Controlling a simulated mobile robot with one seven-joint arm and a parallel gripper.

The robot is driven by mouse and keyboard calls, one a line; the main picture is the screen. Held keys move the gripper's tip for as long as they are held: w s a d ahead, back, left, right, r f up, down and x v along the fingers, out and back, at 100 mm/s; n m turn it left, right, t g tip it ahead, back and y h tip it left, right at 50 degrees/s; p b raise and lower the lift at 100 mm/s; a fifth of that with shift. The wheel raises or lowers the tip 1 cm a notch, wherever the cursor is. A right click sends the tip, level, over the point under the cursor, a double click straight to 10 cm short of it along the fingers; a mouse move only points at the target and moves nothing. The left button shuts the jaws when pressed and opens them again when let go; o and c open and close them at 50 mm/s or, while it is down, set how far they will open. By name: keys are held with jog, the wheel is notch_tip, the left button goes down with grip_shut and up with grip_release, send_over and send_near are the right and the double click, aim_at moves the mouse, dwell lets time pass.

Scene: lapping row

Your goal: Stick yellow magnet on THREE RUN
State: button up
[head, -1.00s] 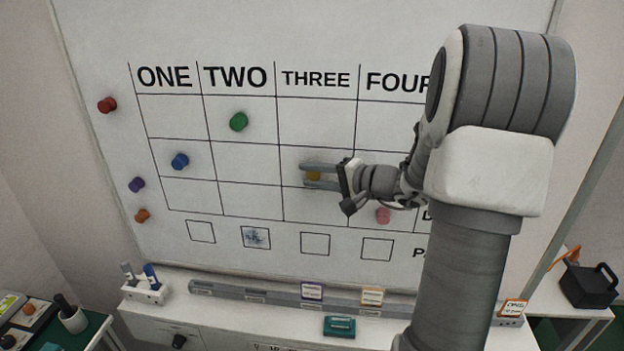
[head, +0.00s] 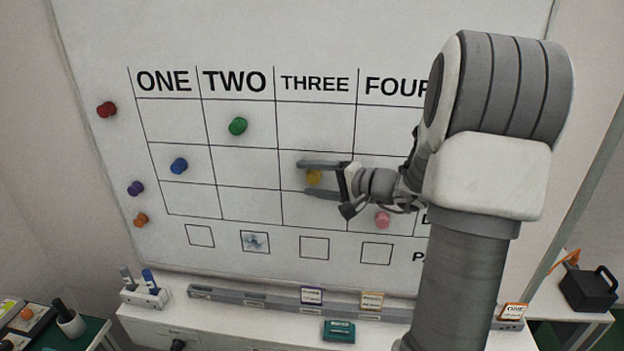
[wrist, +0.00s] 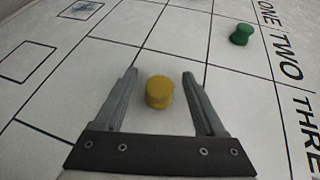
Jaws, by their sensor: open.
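In the wrist view there is a gap between the magnet and each finger. The THREE heading (head: 315,84) is at the top of the column. My arm hides the right part of the grid and most of the row labels, so RUN cannot be read.
A green magnet (head: 238,126) is under TWO and a blue one (head: 179,166) under ONE. A pink magnet (head: 382,219) is just below my gripper. Red (head: 106,109), purple (head: 135,188) and orange (head: 141,220) magnets are left of the grid. A ledge (head: 255,299) runs below.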

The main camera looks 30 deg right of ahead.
jog(key=b+v, duration=0.2)
jog(key=v, duration=1.5)
jog(key=shift+s, duration=0.2)
